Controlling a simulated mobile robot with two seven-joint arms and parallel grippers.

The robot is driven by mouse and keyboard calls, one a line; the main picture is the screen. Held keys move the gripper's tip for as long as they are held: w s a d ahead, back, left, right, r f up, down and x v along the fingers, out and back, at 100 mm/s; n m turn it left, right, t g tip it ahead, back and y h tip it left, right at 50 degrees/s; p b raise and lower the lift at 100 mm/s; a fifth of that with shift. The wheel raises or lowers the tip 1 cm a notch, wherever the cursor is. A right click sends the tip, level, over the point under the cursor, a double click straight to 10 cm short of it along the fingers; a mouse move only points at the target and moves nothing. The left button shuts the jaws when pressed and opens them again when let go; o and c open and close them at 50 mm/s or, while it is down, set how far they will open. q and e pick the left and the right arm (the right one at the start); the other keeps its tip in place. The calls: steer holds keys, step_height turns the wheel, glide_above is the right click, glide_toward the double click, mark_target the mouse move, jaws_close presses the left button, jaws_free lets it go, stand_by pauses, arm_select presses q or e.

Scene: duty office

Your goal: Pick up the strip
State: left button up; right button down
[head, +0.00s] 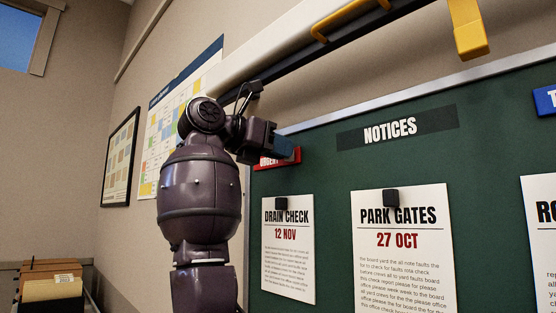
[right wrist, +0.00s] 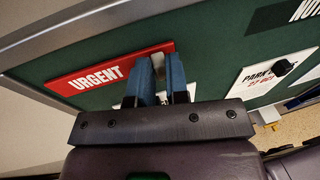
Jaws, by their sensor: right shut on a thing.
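The strip (head: 268,163) is red with the white word URGENT, at the upper left corner of the green board (head: 330,170). My right gripper (head: 286,148) is in front of it and hides its middle in the head view. In the right wrist view the strip (right wrist: 108,72) runs from the left to my right gripper's blue fingers (right wrist: 160,78), which are shut on its right end. I cannot tell whether the strip's back still touches the board. My left gripper is not in view.
Below the strip hang notices DRAIN CHECK (head: 288,255) and PARK GATES (head: 402,265), held by black magnets. A NOTICES header (head: 395,130) and a blue strip (head: 545,99) are on the board. A yellow rail (head: 345,17) is above. A wall planner (head: 170,120) hangs left.

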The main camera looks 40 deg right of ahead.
steer(key=w+a+r+p, duration=0.1)
steer(key=a+r, duration=0.3)
steer(key=a, duration=0.3)
steer(key=a+r+p, duration=0.1)
steer(key=a+r, duration=0.3)
steer(key=a, duration=0.3)
steer(key=shift+w, duration=0.35)
stand_by(0.4)
